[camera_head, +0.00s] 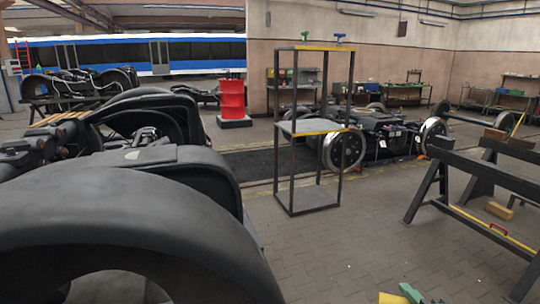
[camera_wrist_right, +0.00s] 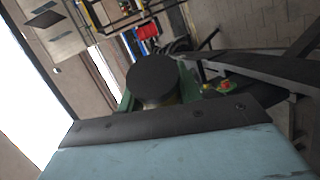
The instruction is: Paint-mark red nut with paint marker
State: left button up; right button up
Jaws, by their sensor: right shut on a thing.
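In the right wrist view my right gripper (camera_wrist_right: 157,95) shows green fingers beyond its pale blue body. They are shut on a thick cylinder with a round black end and a yellowish side, which I take for the paint marker (camera_wrist_right: 153,76). In the head view only a small green and yellow piece (camera_head: 409,294) shows at the bottom edge; it seems to be this gripper with the marker. A small red spot (camera_wrist_right: 225,86) lies just right of the fingers; I cannot tell whether it is the red nut. My left gripper is not in view.
Large dark rounded bogie parts (camera_head: 130,220) fill the left foreground. A tall open metal rack (camera_head: 322,127) stands mid-floor, with a wheelset bogie (camera_head: 375,140) behind it. A red drum (camera_head: 231,99) stands farther back. Black trestles (camera_head: 480,190) stand at right.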

jog(key=shift+h, duration=0.3)
jog(key=a, duration=0.5)
jog(key=shift+s+r, duration=0.1)
jog(key=shift+s, duration=0.15)
notch_tip(320, 180, down, 4)
jog(key=b, duration=0.4)
jog(key=shift+s+a, duration=0.1)
jog(key=shift+a, duration=0.05)
